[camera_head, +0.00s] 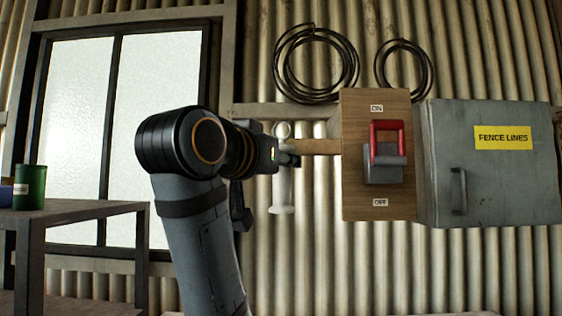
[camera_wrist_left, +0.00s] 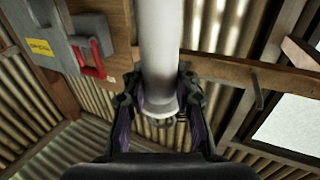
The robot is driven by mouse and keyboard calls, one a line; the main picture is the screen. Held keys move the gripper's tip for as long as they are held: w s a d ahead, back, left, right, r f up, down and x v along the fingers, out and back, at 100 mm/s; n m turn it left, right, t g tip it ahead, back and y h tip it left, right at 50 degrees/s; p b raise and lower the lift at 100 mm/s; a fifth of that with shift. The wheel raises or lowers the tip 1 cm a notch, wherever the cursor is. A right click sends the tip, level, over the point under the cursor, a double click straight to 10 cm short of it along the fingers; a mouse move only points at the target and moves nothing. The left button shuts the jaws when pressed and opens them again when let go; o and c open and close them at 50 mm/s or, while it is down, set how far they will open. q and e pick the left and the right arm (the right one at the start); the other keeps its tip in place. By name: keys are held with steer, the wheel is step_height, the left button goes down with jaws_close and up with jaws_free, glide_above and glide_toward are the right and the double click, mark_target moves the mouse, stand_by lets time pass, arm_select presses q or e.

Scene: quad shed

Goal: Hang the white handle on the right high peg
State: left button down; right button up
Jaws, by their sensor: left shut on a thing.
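The white handle (camera_head: 283,190) hangs upright in my left gripper (camera_head: 287,157) in the head view, with a small ring at its top and a wider foot below. In the left wrist view the handle (camera_wrist_left: 160,45) runs between the two fingers of the left gripper (camera_wrist_left: 158,92), which are shut on it. A wooden rail (camera_head: 321,146) lies behind it on the wall. In the left wrist view a short dark rod (camera_wrist_left: 258,93), perhaps a peg, sticks out from the rail. I cannot make out the right high peg for sure. My right gripper is not in view.
A wooden board with a red-handled switch (camera_head: 388,141) is right of the gripper, beside a grey box labelled FENCE LINES (camera_head: 485,180). Coiled black cables (camera_head: 318,98) hang above. A table (camera_head: 95,209) with a green can (camera_head: 30,190) stands left, before a window.

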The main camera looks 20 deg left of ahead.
arm_select(q)
steer(key=w+a+f+p, duration=0.1)
steer(key=w+a+p, duration=0.1)
steer(key=w, duration=0.6)
steer(key=shift+w+a+f, duration=0.15)
steer(key=shift+w+f, duration=0.2)
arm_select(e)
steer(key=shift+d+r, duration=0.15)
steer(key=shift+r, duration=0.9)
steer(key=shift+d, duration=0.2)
arm_select(q)
steer(key=c, duration=1)
jaws_free()
steer(key=s, duration=0.4)
steer(key=s+a, duration=0.1)
steer(key=s, duration=0.7)
steer(key=shift+a, duration=0.35)
